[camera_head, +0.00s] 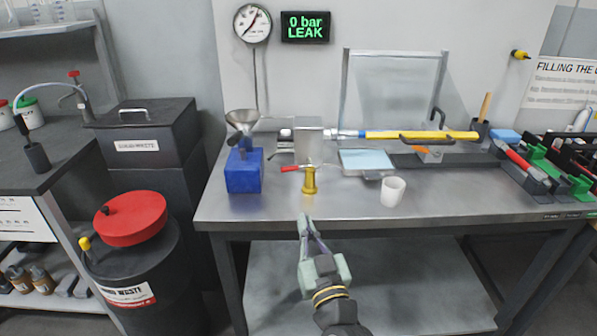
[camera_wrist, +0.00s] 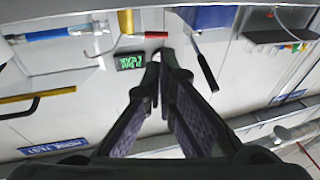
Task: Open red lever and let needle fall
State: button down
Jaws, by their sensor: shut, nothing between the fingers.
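The red lever (camera_head: 290,168) sticks out to the left from the top of a brass valve (camera_head: 309,181) near the table's front edge. In the wrist view the red lever (camera_wrist: 156,35) lies just beyond my fingertips, beside the brass valve (camera_wrist: 125,21). My gripper (camera_head: 304,220) is shut and empty, in front of the table edge and below the valve, apart from the lever. Its fingertips meet in the wrist view (camera_wrist: 160,68). The round gauge (camera_head: 252,23) hangs on the wall; its thin needle (camera_head: 252,24) is slanted, its exact reading too small to tell.
A wall display (camera_head: 305,27) reads "0 bar LEAK". A blue block (camera_head: 243,172) with a funnel stands left of the valve, a white cup (camera_head: 393,191) to its right. A yellow-handled tool (camera_head: 420,135) lies behind. The metal table (camera_head: 340,206) is clear near its front edge.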

jog(key=shift+w+b, duration=0.7)
jog(key=shift+b, duration=1.8)
send_near(287, 170)
jog(key=x, duration=0.6)
jog(key=shift+b, duration=0.4)
jog(key=shift+w+a, duration=0.1)
jog(key=shift+w, duration=0.4)
jog(key=shift+f, duration=0.1)
jog(key=shift+w+a, duration=0.35)
jog(key=shift+s+f, duration=0.1)
